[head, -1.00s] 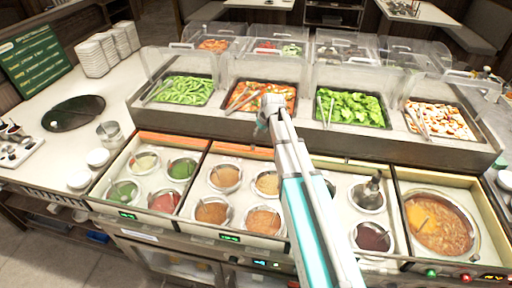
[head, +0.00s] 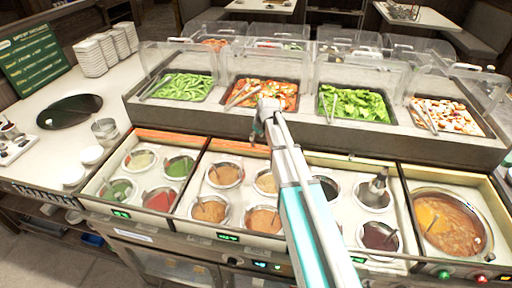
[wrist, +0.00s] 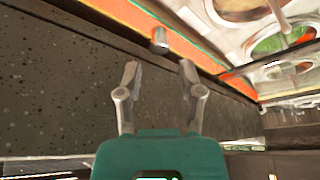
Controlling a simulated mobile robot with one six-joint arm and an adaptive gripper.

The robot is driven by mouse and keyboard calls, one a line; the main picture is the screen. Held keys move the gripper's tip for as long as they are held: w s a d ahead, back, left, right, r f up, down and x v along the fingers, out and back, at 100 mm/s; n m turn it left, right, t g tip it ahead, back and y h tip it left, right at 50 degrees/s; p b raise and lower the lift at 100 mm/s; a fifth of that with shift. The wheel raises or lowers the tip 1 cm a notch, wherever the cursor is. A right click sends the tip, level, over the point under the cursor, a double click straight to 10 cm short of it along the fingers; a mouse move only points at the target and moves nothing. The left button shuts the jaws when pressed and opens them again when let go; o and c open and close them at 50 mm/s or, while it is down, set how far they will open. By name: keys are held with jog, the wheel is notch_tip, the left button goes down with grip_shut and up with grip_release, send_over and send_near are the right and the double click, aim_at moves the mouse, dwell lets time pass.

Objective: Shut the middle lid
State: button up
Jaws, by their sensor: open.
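The sauce counter has several framed wells in the head view. The middle bay (head: 237,161) stands open, its sauce pots showing. Long orange strips run along the back of the left and middle bays; I cannot tell whether the middle strip (head: 229,146) is the raised lid's edge. In the wrist view an orange edge (wrist: 130,16) runs diagonally, with a small silver knob (wrist: 160,41) on it. My gripper (wrist: 160,70) is open and empty, its fingertips just short of the knob and apart from it. In the head view my gripper (head: 256,133) is small, behind the middle bay.
Food trays with tongs, such as the carrot tray (head: 262,92), and clear guards (head: 265,66) stand behind the wells. A ladle pot (head: 374,192) and soup pot (head: 448,225) are at the right. Bowls (head: 92,155) and plates (head: 95,52) are at the left.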

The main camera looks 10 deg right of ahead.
aim_at(254, 142)
jog(key=shift+b+x, duration=2.5)
jog(key=shift+x, duration=0.5)
